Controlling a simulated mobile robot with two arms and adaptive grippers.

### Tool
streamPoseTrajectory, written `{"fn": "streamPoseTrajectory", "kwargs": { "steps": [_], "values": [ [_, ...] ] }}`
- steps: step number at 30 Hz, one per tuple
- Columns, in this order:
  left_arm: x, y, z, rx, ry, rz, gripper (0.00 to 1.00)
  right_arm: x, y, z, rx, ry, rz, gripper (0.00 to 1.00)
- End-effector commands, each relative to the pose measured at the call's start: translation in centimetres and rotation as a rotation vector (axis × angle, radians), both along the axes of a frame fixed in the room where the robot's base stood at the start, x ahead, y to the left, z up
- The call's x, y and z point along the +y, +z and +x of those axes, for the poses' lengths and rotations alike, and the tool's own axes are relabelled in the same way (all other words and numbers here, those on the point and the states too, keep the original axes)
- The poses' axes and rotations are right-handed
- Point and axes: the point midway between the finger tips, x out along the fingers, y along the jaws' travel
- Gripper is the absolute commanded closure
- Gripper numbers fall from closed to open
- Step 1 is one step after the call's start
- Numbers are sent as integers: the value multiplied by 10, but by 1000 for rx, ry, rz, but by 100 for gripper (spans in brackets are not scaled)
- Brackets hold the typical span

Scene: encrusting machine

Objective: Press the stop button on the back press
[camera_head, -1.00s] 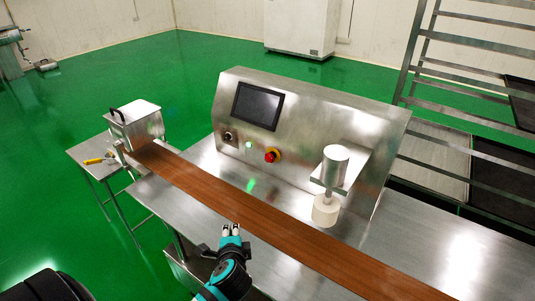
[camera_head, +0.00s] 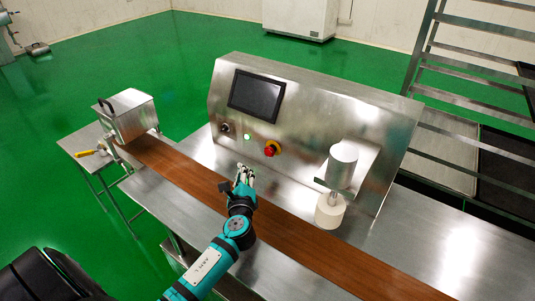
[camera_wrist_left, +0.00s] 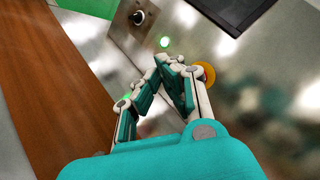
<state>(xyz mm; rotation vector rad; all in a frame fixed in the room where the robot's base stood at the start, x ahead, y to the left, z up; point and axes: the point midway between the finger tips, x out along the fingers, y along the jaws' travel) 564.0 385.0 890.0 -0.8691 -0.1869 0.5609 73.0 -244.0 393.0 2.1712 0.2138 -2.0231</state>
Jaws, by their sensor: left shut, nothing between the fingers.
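The back press (camera_head: 310,115) is a steel machine with a slanted front panel behind the brown belt. On its panel sit a red stop button (camera_head: 271,149) with a yellow collar, a lit green button (camera_head: 247,137) and a black knob (camera_head: 225,128). My left gripper (camera_head: 246,168) is shut and empty, over the belt in front of the panel, below and left of the red button and apart from it. In the left wrist view the gripper (camera_wrist_left: 163,60) partly hides the red button, whose yellow collar (camera_wrist_left: 209,73) shows at its right. My right gripper is not in view.
The brown belt (camera_head: 310,244) runs along the steel table. A steel box (camera_head: 128,115) stands at the left end. A rack (camera_head: 470,85) is behind right.

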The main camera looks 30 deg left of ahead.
Motion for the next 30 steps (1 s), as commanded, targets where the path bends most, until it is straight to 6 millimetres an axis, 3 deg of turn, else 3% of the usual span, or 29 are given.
{"fn": "streamPoseTrajectory", "kwargs": {
  "steps": [7, 15, 30],
  "values": [
    [-3, -2, 35, -3, 0, -3, 100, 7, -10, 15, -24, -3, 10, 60],
    [-6, -1, 67, -2, 0, -3, 100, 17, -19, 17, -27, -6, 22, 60],
    [-7, 0, 78, 0, 0, -2, 100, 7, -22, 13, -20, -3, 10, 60]
  ]
}}
